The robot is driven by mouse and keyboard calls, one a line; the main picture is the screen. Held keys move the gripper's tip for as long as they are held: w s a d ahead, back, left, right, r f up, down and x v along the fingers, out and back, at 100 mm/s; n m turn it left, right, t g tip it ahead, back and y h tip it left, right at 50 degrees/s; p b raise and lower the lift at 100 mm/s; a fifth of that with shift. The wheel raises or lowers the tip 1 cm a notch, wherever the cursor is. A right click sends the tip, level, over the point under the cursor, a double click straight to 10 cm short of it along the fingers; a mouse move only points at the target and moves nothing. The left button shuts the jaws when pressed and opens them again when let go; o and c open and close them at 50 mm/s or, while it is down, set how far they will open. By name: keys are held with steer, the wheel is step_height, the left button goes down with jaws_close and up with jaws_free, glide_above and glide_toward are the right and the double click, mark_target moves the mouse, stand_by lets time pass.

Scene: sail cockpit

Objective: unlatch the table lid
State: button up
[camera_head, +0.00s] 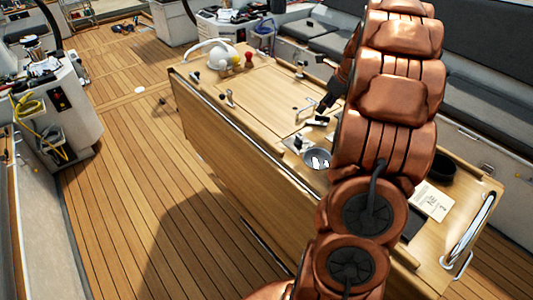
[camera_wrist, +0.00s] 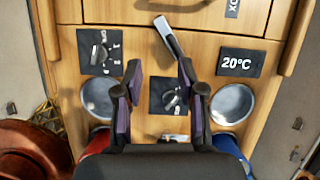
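The wooden table (camera_head: 222,108) stands in the middle of the cockpit, with its flat lid (camera_head: 262,88) closed. In the wrist view a metal latch lever (camera_wrist: 168,38) lies slanted at the near edge of the lid (camera_wrist: 205,12). My gripper (camera_wrist: 159,70) is open and empty, its two dark fingers apart. The lever lies just ahead of the fingertips and between their lines; no contact shows. In the head view my gripper (camera_head: 326,104) is a dark shape over the table, partly hidden by my arm.
Around the gripper are a dial plate (camera_wrist: 101,49), a second dial (camera_wrist: 172,97) between the fingers, a 20°C label (camera_wrist: 240,63) and round metal cups at both sides. White, red and yellow balls (camera_head: 237,59) stand at the table's far end. Open deck (camera_head: 125,170) lies left of the table.

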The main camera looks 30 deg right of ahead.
steer(key=s+a+n+g+b, duration=0.1)
steer(key=s+a+n, duration=0.2)
steer(key=a+n, duration=0.5)
steer(key=s+a+n+g+y+b, duration=0.1)
steer(key=s+a+n, duration=0.3)
steer(key=a, duration=1.5)
steer(key=shift+n+g, duration=0.6)
steer(key=shift+n, duration=1.4)
steer(key=shift+f, duration=0.1)
